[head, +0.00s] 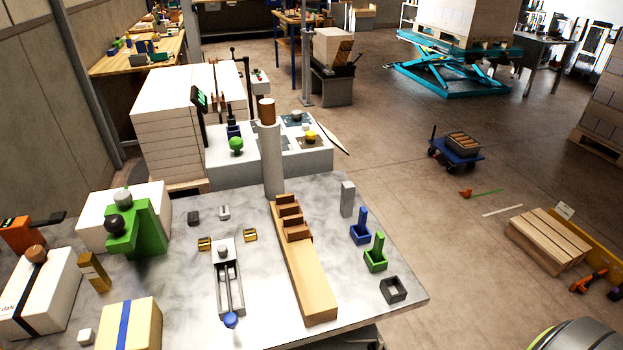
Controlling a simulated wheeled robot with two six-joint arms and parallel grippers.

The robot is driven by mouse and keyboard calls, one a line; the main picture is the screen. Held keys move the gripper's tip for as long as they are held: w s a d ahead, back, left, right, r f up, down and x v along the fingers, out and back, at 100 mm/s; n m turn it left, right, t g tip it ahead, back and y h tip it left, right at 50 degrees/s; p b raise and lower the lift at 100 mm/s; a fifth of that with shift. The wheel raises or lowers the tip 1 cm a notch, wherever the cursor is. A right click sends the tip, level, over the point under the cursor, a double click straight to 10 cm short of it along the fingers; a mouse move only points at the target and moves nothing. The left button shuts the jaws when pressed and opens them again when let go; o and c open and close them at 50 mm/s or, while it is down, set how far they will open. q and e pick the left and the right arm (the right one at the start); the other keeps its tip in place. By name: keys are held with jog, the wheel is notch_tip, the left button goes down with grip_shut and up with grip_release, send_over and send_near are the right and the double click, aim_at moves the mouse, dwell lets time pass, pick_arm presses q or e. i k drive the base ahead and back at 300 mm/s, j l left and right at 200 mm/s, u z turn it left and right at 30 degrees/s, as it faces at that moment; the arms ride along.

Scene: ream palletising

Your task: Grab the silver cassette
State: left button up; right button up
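No thing is clearly recognisable as the silver cassette. A plain light-grey upright block (348,199) stands near the right edge of the marble-topped table (370,308). A small silver-grey block (224,213) lies left of the tall grey post, beside a dark grey block (194,218). Either could be the cassette; I cannot tell which. Neither of my grippers is in view, and nothing visible is touching these blocks.
A wooden stepped rack (303,270) and a metal slide with a blue knob (229,285) occupy the table's middle. Blue (361,232) and green (376,258) handled trays and a dark square holder (393,290) line the right. A green stand (140,232) is left.

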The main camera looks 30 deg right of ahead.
aim_at(348, 188)
jog(key=k+l, duration=0.1)
jog(key=l, duration=0.35)
jog(key=l+u, duration=0.1)
jog(key=l, duration=0.3)
jog(key=k+l+u, duration=0.15)
jog(key=l, duration=0.25)
jog(key=k+l+u, duration=0.1)
jog(key=l, duration=0.25)
jog(key=k+l+u, duration=0.1)
jog(key=l, duration=0.3)
jog(key=k+l+u, duration=0.15)
jog(key=l, duration=0.2)
jog(key=k+l+u, duration=0.1)
jog(key=l, duration=0.25)
jog(key=i+l+u, duration=0.15)
jog(key=l+u, duration=0.35)
jog(key=l, duration=0.7)
jog(key=k+l+u, duration=0.1)
jog(key=l+u, duration=0.35)
jog(key=l, duration=0.75)
